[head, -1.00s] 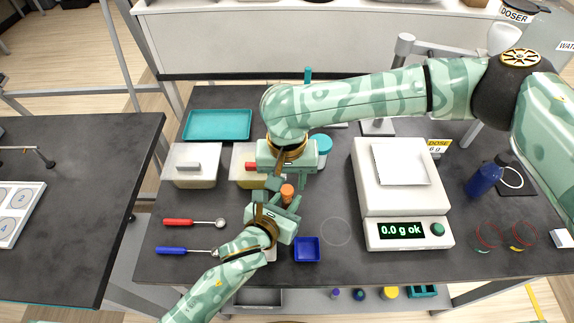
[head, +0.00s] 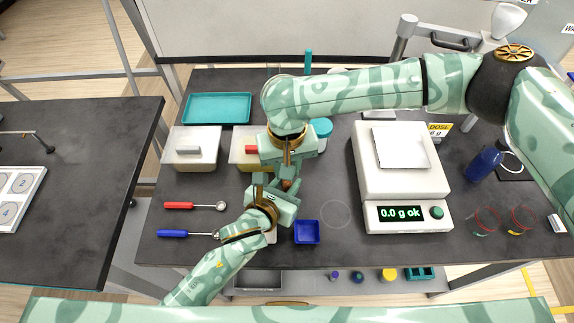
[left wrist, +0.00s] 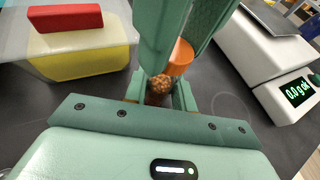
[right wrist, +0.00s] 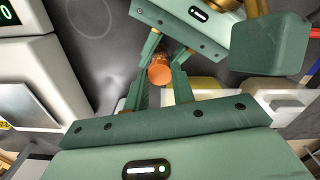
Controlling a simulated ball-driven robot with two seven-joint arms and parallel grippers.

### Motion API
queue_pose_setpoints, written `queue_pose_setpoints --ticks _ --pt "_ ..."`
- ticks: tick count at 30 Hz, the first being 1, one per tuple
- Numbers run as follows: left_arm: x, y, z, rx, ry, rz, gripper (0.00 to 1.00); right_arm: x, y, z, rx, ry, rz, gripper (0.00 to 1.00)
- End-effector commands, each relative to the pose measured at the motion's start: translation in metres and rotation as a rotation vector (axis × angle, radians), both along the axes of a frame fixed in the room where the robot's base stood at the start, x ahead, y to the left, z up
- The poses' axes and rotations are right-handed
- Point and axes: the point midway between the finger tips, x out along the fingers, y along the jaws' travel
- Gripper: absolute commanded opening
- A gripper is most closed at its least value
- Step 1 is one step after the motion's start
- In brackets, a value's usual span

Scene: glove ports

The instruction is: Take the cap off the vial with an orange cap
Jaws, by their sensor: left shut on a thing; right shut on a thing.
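The vial (left wrist: 158,86) has brown grainy contents and an orange cap (right wrist: 159,73). My left gripper (head: 284,190) is shut on the vial's body and holds it; its fingers flank the vial in the left wrist view. My right gripper (head: 289,179) comes from above and is shut on the orange cap, with its fingers on either side in the right wrist view. The cap also shows in the left wrist view (left wrist: 181,56), right against the vial. I cannot tell whether it is still seated. In the head view both grippers hide most of the vial.
A blue square tray (head: 306,232) lies just right of my left gripper. The white balance (head: 400,170) stands to the right. A lidded box with a red handle (head: 246,150) is close behind the grippers. Two spoons (head: 180,206) lie at left. A teal tray (head: 217,107) is at back left.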

Motion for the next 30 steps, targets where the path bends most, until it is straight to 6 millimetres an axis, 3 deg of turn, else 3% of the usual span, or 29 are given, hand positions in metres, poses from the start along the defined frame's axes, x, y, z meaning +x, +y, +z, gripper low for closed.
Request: queue_pose_setpoints --ticks 8,9,11,21,30 --pt "0.000 0.000 0.000 0.000 0.000 0.000 0.00 0.000 0.000 0.000 0.000 0.000 0.044 0.00" --pt "0.000 0.000 0.000 0.000 0.000 0.000 0.00 0.000 0.000 0.000 0.000 0.000 0.044 0.30" --pt "0.000 0.000 0.000 0.000 0.000 0.000 0.00 0.000 0.000 0.000 0.000 0.000 0.044 0.47" --pt "0.000 0.000 0.000 0.000 0.000 0.000 0.00 0.000 0.000 0.003 0.001 -0.002 0.043 0.47" --pt "0.000 0.000 0.000 0.000 0.000 0.000 0.00 0.001 0.000 0.042 0.001 -0.003 0.044 0.47"
